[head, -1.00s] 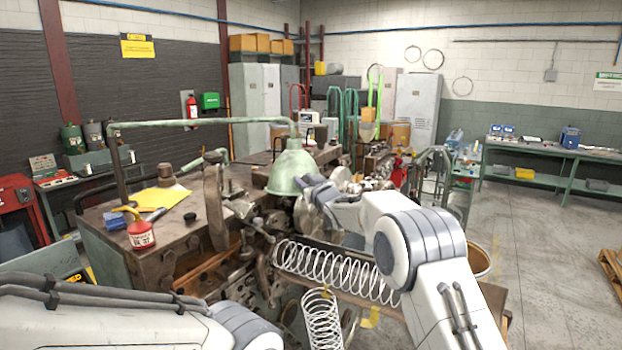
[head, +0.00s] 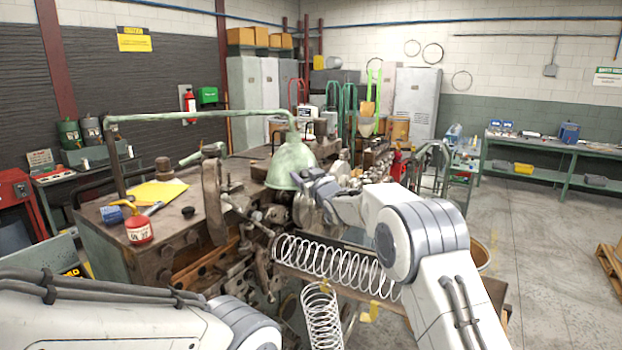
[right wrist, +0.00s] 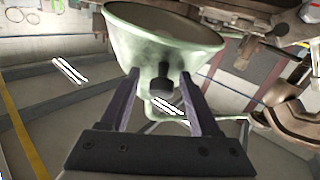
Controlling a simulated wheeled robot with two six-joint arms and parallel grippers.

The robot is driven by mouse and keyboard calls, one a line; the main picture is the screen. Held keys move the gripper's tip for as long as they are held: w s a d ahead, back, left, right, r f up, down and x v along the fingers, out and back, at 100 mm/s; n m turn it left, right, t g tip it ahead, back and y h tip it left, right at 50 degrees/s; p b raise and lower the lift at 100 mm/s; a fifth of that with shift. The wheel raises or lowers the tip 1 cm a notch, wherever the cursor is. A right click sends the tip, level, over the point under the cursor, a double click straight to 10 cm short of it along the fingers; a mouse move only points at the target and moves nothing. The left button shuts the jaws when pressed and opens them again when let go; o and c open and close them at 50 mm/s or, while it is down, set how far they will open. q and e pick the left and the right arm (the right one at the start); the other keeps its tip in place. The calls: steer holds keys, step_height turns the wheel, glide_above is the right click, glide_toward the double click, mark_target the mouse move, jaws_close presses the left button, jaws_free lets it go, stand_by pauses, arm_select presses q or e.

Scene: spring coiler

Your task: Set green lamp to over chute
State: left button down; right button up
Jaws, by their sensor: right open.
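The green lamp (head: 290,163) is a bell-shaped metal shade hanging from a bent green pipe arm (head: 200,117) above the coiling machine. My right gripper (head: 308,176) is at the lamp's right side, near its lower rim. In the right wrist view the lamp (right wrist: 165,45) shows wide mouth up, with a dark knob (right wrist: 160,88) between the spread fingers of my right gripper (right wrist: 158,78). The fingers are apart; whether they touch the shade I cannot tell. A white coil spring (head: 335,263) lies along the chute, right of the lamp and lower. My left gripper is out of view.
A second spring (head: 322,318) hangs in front of the machine. A red oil can (head: 138,228) and yellow sheet (head: 160,193) are on the machine top at left. A workbench (head: 545,146) stands at the back right. The floor at right is mostly clear.

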steer(key=b+v, duration=0.5)
steer(key=v, duration=0.5)
steer(key=shift+r+b, duration=0.3)
steer(key=s+a+f+g+h, duration=0.1)
steer(key=s+a+f+g, duration=0.15)
steer(key=s+f, duration=0.3)
steer(key=s+a+f+g+h, duration=0.1)
steer(key=s+f+g, duration=0.25)
steer(key=s, duration=0.35)
steer(key=s+d+f+g+h, duration=0.1)
steer(key=s+f, duration=0.4)
steer(key=s, duration=0.7)
steer(key=s+d+f+n+g+h+b, duration=0.1)
steer(key=s+d+f+g, duration=0.2)
steer(key=s, duration=1)
steer(key=s+d+f+g+h, duration=0.1)
steer(key=s+f+g, duration=0.5)
steer(key=s, duration=0.7)
steer(key=shift+d+f+g+h+b, duration=0.3)
steer(key=shift+d+f+h+b, duration=0.1)
steer(key=shift+d+f, duration=0.45)
